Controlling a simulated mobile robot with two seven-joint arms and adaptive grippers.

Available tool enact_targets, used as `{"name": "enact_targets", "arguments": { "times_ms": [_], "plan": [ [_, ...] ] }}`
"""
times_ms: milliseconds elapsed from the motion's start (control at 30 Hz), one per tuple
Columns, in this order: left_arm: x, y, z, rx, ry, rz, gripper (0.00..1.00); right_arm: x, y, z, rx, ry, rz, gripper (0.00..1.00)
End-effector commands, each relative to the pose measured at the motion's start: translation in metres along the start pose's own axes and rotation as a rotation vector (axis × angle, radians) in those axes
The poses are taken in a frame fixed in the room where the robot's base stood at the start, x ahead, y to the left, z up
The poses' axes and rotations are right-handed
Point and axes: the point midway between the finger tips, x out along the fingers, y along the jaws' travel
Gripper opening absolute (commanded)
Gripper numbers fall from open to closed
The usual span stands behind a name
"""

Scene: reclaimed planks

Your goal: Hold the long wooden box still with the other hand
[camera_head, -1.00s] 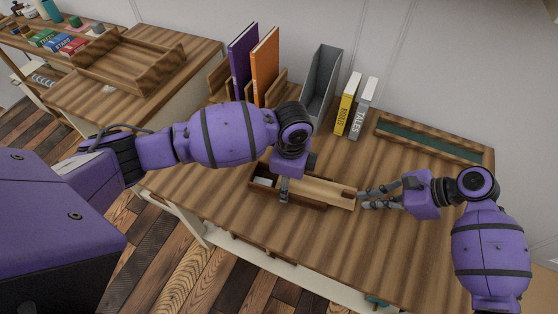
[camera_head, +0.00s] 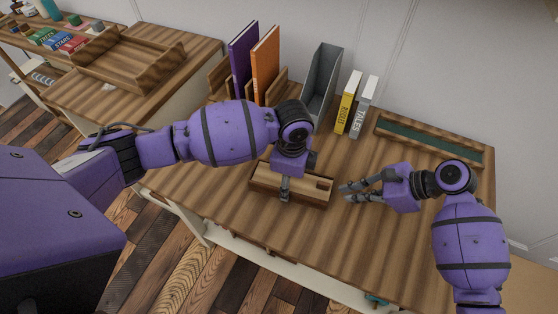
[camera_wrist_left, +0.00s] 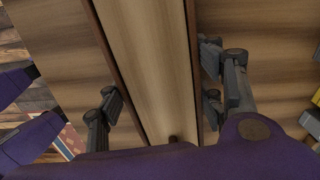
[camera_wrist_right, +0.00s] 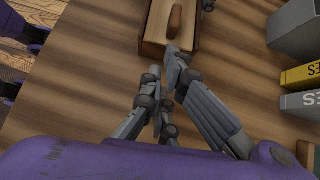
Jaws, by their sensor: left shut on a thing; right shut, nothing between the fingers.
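The long wooden box (camera_head: 308,201) lies on the desk with its pale sliding lid (camera_head: 305,184) covering its top. A small dark grip (camera_head: 323,184) sits near the lid's right end and also shows in the right wrist view (camera_wrist_right: 174,20). My left gripper (camera_head: 285,192) is shut across the box's width; in the left wrist view its fingers (camera_wrist_left: 160,95) stand on either side of the box, with the lid (camera_wrist_left: 155,55) between them. My right gripper (camera_head: 346,192) is shut and empty, just right of the box's end and apart from it. The box's inside is hidden.
A grey file holder (camera_head: 322,85), a yellow book (camera_head: 347,103) and a grey book (camera_head: 363,107) stand behind the box. A long tray (camera_head: 430,140) lies at the back right. The desk (camera_head: 290,240) in front of the box is clear.

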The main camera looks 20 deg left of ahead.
Motion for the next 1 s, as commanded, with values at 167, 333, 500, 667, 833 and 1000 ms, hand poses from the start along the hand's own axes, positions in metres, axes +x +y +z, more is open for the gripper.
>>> {"name": "enact_targets", "arguments": {
  "times_ms": [167, 333, 500, 667, 833, 1000],
  "plan": [
    [-0.002, -0.002, -0.001, 0.001, 0.001, -0.005, 0.29, -0.040, -0.001, -0.012, -0.001, 0.006, -0.003, 0.00],
    [-0.002, -0.002, 0.000, 0.001, 0.000, -0.005, 0.29, -0.077, -0.001, -0.012, 0.000, 0.005, -0.003, 0.00],
    [-0.002, -0.002, 0.000, 0.000, -0.001, -0.004, 0.29, -0.101, 0.000, -0.012, 0.001, 0.005, -0.002, 0.00],
    [-0.002, -0.003, 0.001, 0.000, -0.002, -0.004, 0.29, -0.110, 0.000, -0.011, 0.001, 0.004, 0.000, 0.00],
    [-0.002, -0.002, 0.001, 0.000, -0.002, -0.004, 0.29, -0.111, 0.000, -0.011, 0.002, 0.004, 0.000, 0.00],
    [-0.001, -0.002, 0.001, -0.001, -0.002, -0.003, 0.72, -0.111, 0.000, -0.011, 0.002, 0.004, 0.000, 0.00]
  ]
}}
